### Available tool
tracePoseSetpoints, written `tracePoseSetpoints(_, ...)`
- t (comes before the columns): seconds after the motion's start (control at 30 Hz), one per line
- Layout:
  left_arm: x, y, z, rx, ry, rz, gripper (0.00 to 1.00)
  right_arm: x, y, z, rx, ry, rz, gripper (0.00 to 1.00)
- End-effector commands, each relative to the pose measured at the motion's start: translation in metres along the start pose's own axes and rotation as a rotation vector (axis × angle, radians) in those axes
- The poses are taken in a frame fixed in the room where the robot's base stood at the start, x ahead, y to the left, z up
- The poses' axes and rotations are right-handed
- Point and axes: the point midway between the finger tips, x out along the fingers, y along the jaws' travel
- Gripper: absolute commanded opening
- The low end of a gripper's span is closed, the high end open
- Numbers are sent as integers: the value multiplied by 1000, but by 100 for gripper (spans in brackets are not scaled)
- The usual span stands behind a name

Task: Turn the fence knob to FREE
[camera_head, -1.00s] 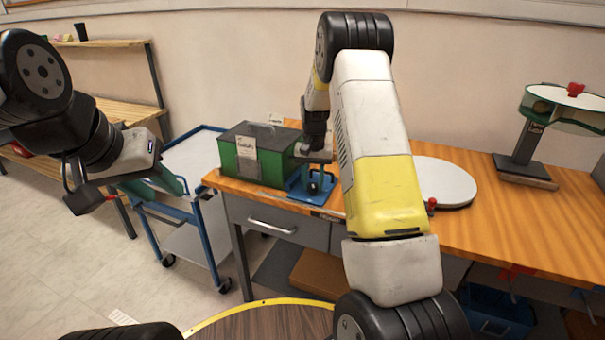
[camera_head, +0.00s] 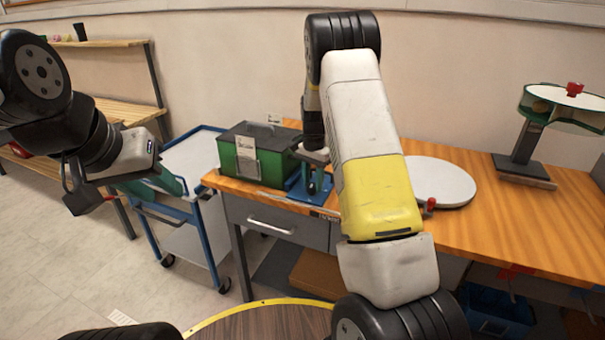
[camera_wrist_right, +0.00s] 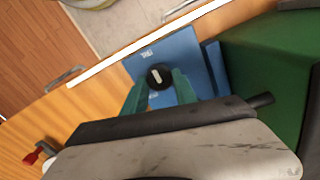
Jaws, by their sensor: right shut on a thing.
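The fence knob (camera_wrist_right: 157,76) is round and black with a short white mark, on a blue plate (camera_wrist_right: 191,53). The mark runs nearly up and down in the right wrist view. Small pale labels sit on the plate above and below the knob; their words are too small to read surely. My right gripper (camera_wrist_right: 159,84) is shut on the knob, one teal finger on each side. In the head view the blue fixture (camera_head: 302,198) stands at the bench's front left, under my right gripper. My left gripper (camera_head: 84,198) hangs empty at the left, far from the knob; its finger gap is unclear.
A green box with a dark lid (camera_head: 259,155) stands just left of the fixture. A white round disc (camera_head: 445,182) lies to the right on the wooden bench (camera_head: 520,225). A small red knob (camera_head: 430,204) is by it. A blue cart (camera_head: 198,207) stands left of the bench.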

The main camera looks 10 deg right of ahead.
Motion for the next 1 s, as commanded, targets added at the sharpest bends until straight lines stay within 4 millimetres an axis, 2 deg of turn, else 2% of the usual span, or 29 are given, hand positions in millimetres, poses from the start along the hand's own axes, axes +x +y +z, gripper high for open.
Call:
tracePoseSetpoints(0.33,0,0,0,0,0,0,36,-2,0,-2,4,3,-3,0)
tracePoseSetpoints(0.37,0,0,0,0,0,0,36,-2,0,-2,4,3,-3,38)
tracePoseSetpoints(0.47,0,0,0,0,0,0,36,-1,0,-1,4,3,-2,55)
tracePoseSetpoints(0.8,0,0,0,0,0,0,36,-3,0,-1,2,1,-2,55)
tracePoseSetpoints(1.0,0,0,0,0,0,0,36,-30,-1,-1,2,3,-4,55)
